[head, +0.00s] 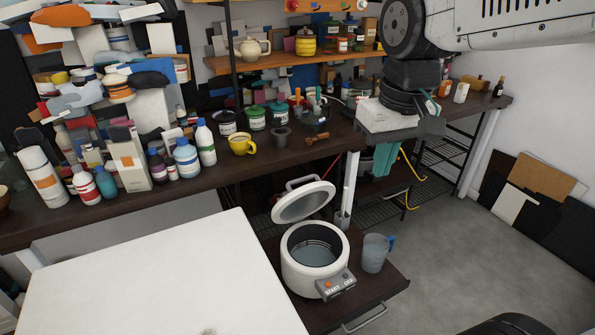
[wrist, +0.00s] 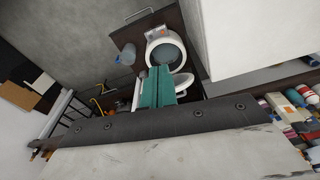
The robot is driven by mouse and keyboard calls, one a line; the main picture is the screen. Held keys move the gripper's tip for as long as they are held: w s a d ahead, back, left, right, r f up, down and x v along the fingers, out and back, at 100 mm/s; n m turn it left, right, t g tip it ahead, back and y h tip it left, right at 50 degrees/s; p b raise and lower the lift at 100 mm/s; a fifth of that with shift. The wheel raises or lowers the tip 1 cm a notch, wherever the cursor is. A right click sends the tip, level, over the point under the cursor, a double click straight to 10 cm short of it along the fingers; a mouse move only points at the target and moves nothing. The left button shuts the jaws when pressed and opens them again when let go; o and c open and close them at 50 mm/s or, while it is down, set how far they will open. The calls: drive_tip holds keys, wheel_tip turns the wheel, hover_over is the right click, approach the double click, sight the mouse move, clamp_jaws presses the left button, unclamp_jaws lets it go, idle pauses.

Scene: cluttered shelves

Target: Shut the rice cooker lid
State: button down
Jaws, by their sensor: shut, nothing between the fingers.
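The white rice cooker (head: 300,281) stands on a dark low shelf, its round opening facing up. Its lid (head: 306,204) is raised and tilted back behind the opening, with a handle at the top. In the wrist view the cooker (wrist: 165,53) lies beyond the fingers (wrist: 157,80), which hide part of the lid (wrist: 186,80).
A grey measuring jug (head: 374,254) with a blue handle stands right of the cooker. A white table top (head: 150,275) lies at the left front. The dark counter (head: 225,175) behind carries bottles, jars and a yellow mug (head: 242,145). Open grey floor is at the right.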

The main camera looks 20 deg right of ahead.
drive_tip(key=w+a+f, duration=0.1)
drive_tip(key=w+f, duration=0.2)
drive_tip(key=w, duration=0.8)
drive_tip(key=w+f+n, duration=0.1)
drive_tip(key=w+f, duration=0.2)
drive_tip(key=w, duration=0.8)
drive_tip(key=w+a+f, duration=0.1)
drive_tip(key=w+f, duration=0.2)
drive_tip(key=w, duration=0.8)
drive_tip(key=w+a+f, duration=0.1)
drive_tip(key=w+f, duration=0.9)
drive_tip(key=f, duration=0.1)
wheel_tip(320, 180, down, 9)
drive_tip(key=s, duration=0.2)
drive_tip(key=shift+n, duration=0.3)
drive_tip(key=shift+s+t, duration=0.15)
drive_tip(key=shift+t, duration=0.15)
